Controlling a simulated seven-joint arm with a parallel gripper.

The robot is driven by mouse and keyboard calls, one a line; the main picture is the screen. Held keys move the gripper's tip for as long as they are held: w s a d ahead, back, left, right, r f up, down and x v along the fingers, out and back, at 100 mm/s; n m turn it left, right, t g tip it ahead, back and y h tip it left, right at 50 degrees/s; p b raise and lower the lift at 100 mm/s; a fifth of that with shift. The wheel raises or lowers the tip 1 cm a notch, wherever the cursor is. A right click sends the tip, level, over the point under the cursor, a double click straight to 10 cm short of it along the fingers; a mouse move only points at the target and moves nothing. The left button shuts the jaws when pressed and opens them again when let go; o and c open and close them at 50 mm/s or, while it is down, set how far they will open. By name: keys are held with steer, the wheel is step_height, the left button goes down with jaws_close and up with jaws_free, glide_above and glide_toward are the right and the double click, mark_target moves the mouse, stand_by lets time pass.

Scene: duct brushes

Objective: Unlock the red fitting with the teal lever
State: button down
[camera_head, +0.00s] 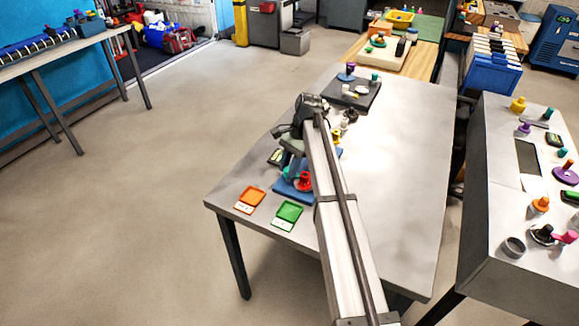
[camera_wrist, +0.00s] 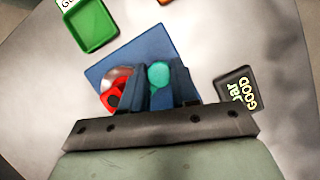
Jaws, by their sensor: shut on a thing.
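The red fitting (camera_head: 305,181) sits on a blue base plate (camera_head: 285,188) near the table's front left. In the wrist view the red fitting (camera_wrist: 114,96) shows beside the left finger, partly hidden by it, with a shiny round part behind it. My gripper (camera_wrist: 160,88) points down over the blue plate (camera_wrist: 105,66). The teal lever (camera_wrist: 159,74) shows as a round teal top between the two fingers, and the gripper is shut on it. In the head view my arm and gripper (camera_head: 292,165) hide most of the lever. The fingers hide the lever's lower part.
A green tray (camera_head: 289,212) and an orange tray (camera_head: 250,197) lie in front of the plate. A dark labelled block (camera_wrist: 237,92) lies close to the plate's right in the wrist view. A dark board (camera_head: 352,92) with small parts stands farther back. The table's right side is clear.

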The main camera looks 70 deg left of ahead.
steer(key=n, duration=0.2)
steer(key=n+t+h, duration=0.1)
steer(key=n, duration=0.1)
steer(key=shift+s+a+n+h, duration=0.1)
steer(key=shift+a+n+h, duration=0.05)
steer(key=shift+n+h, duration=0.15)
steer(key=shift+n+t, duration=0.5)
steer(key=shift+n, duration=0.9)
steer(key=shift+h, duration=0.4)
steer(key=c, duration=0.9)
jaws_free()
steer(key=shift+o, duration=0.2)
